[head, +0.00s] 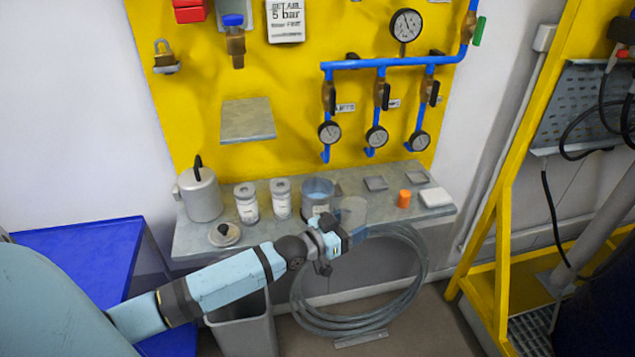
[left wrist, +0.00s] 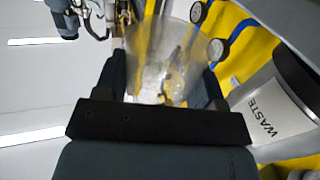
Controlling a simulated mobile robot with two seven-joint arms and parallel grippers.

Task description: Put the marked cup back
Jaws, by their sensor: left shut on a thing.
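My left gripper (head: 338,233) is at the front edge of the grey shelf, in front of the panel. It is shut on a clear, see-through cup (head: 353,210), which stands up above the fingers. In the left wrist view the cup (left wrist: 160,58) sits between the two dark fingers (left wrist: 160,82). I cannot make out a mark on it. My right gripper is not in view.
A container labelled WASTE (left wrist: 268,117) shows in the wrist view. A coiled hose (head: 415,270) hangs below.

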